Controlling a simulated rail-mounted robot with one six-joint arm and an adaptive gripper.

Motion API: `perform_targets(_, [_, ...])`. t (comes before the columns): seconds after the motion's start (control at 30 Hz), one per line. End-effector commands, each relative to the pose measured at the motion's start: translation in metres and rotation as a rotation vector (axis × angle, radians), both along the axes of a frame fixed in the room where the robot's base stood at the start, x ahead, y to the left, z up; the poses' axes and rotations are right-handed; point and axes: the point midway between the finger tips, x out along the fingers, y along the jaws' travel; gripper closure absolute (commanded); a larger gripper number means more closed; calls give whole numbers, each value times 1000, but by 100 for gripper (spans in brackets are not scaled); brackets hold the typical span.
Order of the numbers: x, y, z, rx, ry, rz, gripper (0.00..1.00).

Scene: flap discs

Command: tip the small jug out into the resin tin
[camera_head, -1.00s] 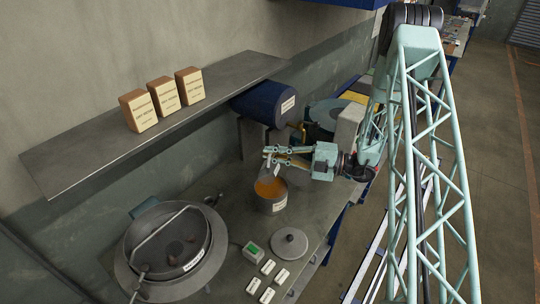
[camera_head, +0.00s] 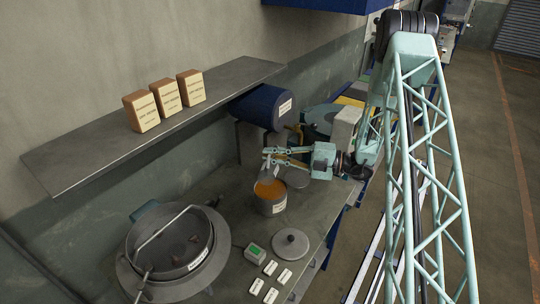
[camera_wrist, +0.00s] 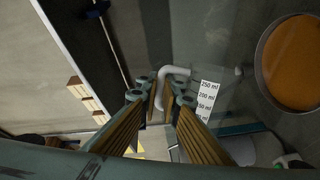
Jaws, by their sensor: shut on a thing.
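The small jug (camera_wrist: 228,98) is clear, with a pale handle and a white millilitre scale. My gripper (camera_wrist: 165,88) is shut on its handle. In the head view the jug (camera_head: 267,172) is small and partly hidden by my gripper (camera_head: 268,157), at the back rim of the resin tin; its exact tilt and contents cannot be made out. The resin tin (camera_head: 272,208) is grey with a white label and stands open on the bench, with orange resin inside. In the wrist view the tin (camera_wrist: 262,82) is at the right, apart from the jug.
A large round pot (camera_head: 150,250) with a bar handle stands at the front left. A lid (camera_head: 290,243), a small green-faced device (camera_head: 254,252) and several white labelled blocks (camera_head: 270,268) lie in front of the tin. A shelf (camera_head: 100,140) with three boxes (camera_head: 166,98) is above left.

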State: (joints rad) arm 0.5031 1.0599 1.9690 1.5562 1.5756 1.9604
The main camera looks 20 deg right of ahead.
Motion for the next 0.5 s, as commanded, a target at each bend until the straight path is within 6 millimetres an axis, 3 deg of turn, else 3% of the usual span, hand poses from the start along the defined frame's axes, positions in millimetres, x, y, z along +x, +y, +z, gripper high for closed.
perform_targets(0.5, [-10,5,-6,-48,-90,0,100])
